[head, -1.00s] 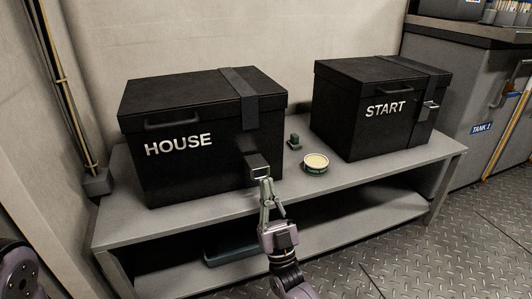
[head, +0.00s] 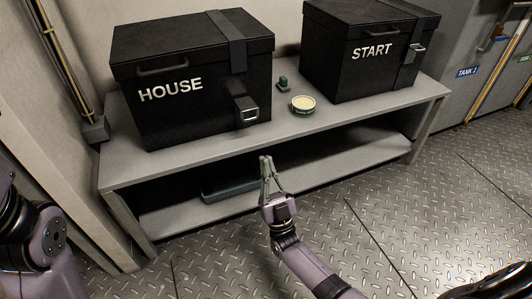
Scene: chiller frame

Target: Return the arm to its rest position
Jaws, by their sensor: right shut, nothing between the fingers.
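My right gripper (head: 267,163) is in the lower middle of the head view, in front of the bench's front edge. Its fingers are shut and hold nothing. It is apart from the black box marked HOUSE (head: 195,110) and its latch (head: 247,112). My right arm reaches in from the lower right. Part of my left arm shows at the lower left edge, but its gripper is out of view.
A grey bench (head: 330,124) carries the HOUSE box, a black box marked START (head: 368,75), a small round tin (head: 303,105) and a small dark green object (head: 283,83). A dark tray (head: 225,190) lies on the lower shelf. The metal plate floor (head: 400,210) in front is clear.

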